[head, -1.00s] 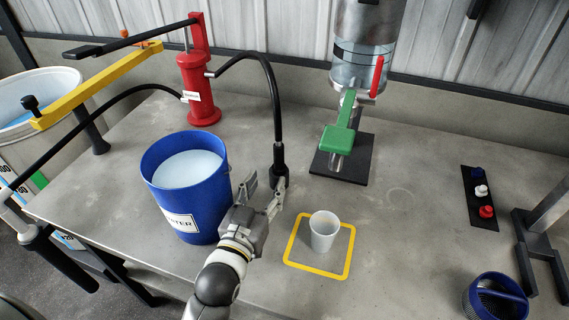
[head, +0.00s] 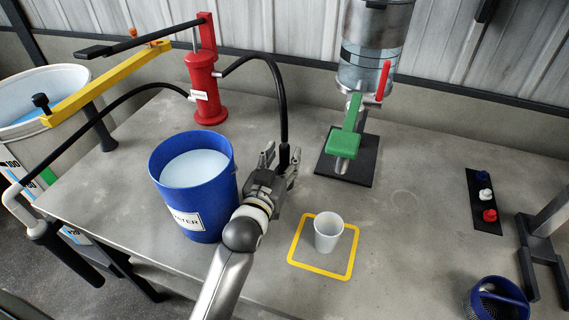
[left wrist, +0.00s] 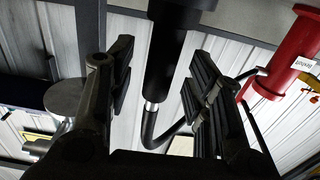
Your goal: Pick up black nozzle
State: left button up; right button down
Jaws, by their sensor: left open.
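The black nozzle (head: 284,157) hangs at the end of a black hose that arches from the red pump (head: 206,85). It is partly hidden behind my gripper in the head view. My left gripper (head: 281,163) is open at the nozzle, beside the blue bucket (head: 196,180). In the left wrist view, the black nozzle (left wrist: 168,60) runs between the two open fingers of the gripper (left wrist: 160,95), with visible gaps on both sides. The red pump also shows at the right of that view (left wrist: 290,60). My right gripper is not in view.
A white cup (head: 328,232) stands inside a yellow square outline. A green-handled valve (head: 345,139) sits below a clear column on a black plate. Small knobs (head: 484,195) and a blue basket (head: 497,298) are at the right. The table right of the valve is largely clear.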

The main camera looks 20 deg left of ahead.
pick_arm(q)
jog(key=shift+w, duration=0.85)
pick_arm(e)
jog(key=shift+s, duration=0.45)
pick_arm(q)
grip_shut()
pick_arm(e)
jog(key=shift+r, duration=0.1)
